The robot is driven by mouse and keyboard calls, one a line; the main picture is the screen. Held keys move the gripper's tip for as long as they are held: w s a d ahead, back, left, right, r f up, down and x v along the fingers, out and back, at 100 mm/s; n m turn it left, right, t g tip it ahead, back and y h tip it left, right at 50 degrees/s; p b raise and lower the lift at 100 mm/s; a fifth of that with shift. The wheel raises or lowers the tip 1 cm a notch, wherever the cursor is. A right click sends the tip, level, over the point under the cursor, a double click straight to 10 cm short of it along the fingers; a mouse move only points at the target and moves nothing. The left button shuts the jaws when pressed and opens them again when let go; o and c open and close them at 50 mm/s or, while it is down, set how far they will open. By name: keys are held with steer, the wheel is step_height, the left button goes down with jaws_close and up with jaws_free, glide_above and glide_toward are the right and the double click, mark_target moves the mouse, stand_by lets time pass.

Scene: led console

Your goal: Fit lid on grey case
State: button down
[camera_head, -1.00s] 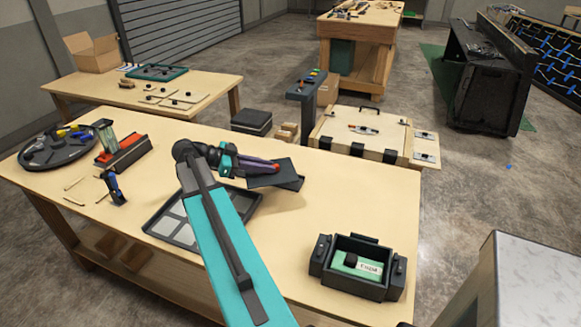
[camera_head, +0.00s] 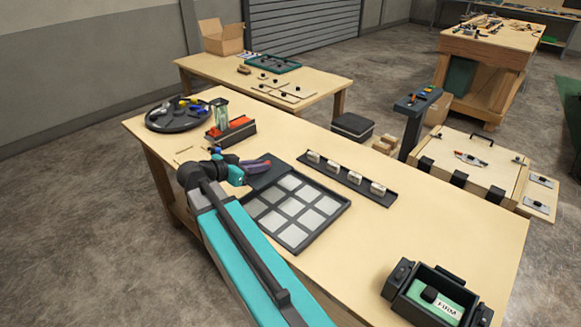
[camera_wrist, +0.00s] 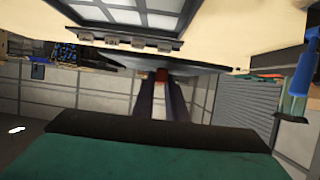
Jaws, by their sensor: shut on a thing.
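The grey case (camera_head: 402,289) stands open at the front right of the table in the head view. Its green insert and a white label show inside. My gripper (camera_head: 259,166) is at the far left corner of the flat tray. The hold itself is partly hidden.
A tray (camera_head: 337,217) with pale square cells lies in front of the lid. A dark rack (camera_head: 348,178) with several small pale blocks lies behind it. The table between rack and case is clear.

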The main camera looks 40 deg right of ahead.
steer(key=w+a+r+n+t+y, duration=0.25)
steer(key=w+a+n+t, duration=0.25)
steer(key=a, duration=0.5)
steer(key=w+a+r+n+t+y, duration=0.2)
steer(key=w+a+n+t+y, duration=0.15)
steer(key=w+a, duration=0.45)
steer(key=w+a+r+n+t+y, duration=0.3)
steer(key=a+r+n+y, duration=0.4)
steer(key=a, duration=0.3)
steer(key=shift+a+r+n+t, duration=0.25)
steer(key=shift+r+n+t, duration=0.1)
steer(key=shift+r+n, duration=0.25)
steer(key=shift+f, duration=0.1)
